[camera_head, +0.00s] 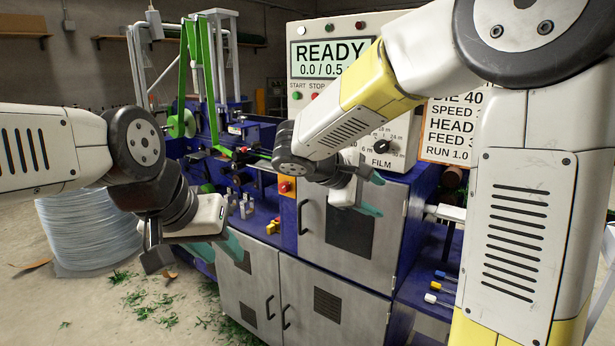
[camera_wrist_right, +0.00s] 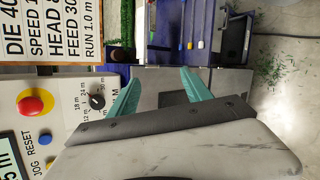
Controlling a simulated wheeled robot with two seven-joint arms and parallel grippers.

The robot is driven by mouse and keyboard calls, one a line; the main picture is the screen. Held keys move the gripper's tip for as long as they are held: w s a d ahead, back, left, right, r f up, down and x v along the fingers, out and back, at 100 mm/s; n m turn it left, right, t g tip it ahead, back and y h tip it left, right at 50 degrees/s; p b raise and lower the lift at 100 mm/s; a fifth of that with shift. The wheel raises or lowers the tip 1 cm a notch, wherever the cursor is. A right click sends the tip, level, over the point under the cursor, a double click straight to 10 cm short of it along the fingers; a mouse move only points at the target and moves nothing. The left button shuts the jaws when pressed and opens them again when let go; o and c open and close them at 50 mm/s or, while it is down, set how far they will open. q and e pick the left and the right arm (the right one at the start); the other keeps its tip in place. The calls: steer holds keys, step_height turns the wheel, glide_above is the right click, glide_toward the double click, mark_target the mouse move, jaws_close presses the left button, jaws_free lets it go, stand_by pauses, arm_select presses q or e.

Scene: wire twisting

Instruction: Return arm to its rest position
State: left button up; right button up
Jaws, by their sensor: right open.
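My right arm comes in from the right and reaches across the front of the machine. Its gripper (camera_head: 372,195) is in front of the grey cabinet doors, below the FILM dial (camera_head: 381,146). In the right wrist view its two teal fingers are apart, with nothing between them (camera_wrist_right: 160,85). My left gripper (camera_head: 222,243) hangs low in front of the machine's left side, beside the wire coil. Part of its teal fingers shows, but its wrist hides the gap between them. I see nothing held in it.
The blue machine (camera_head: 262,210) with grey doors (camera_head: 245,290) fills the middle. Its display (camera_head: 331,58) reads READY, 0.0 / 0.5. A large pale coil (camera_head: 85,235) stands at the left. Green scraps (camera_head: 150,310) litter the floor. A red button (camera_wrist_right: 35,102) shows in the right wrist view.

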steer(key=s+d+f+m+g+y, duration=0.1)
steer(key=s+d+f+m+y, duration=0.15)
steer(key=s, duration=0.35)
steer(key=s+d+f+m+g+y, duration=0.1)
steer(key=s+d+m+g+y, duration=0.15)
steer(key=s, duration=0.35)
steer(key=s+a+r+m+t+y, duration=0.2)
steer(key=s+a+m+t+y, duration=0.1)
steer(key=s+a+m+y, duration=0.2)
steer(key=shift+s+a+r+m+y, duration=0.15)
steer(key=shift+s+a+m+y, duration=0.1)
steer(key=shift+s+m+y, duration=0.6)
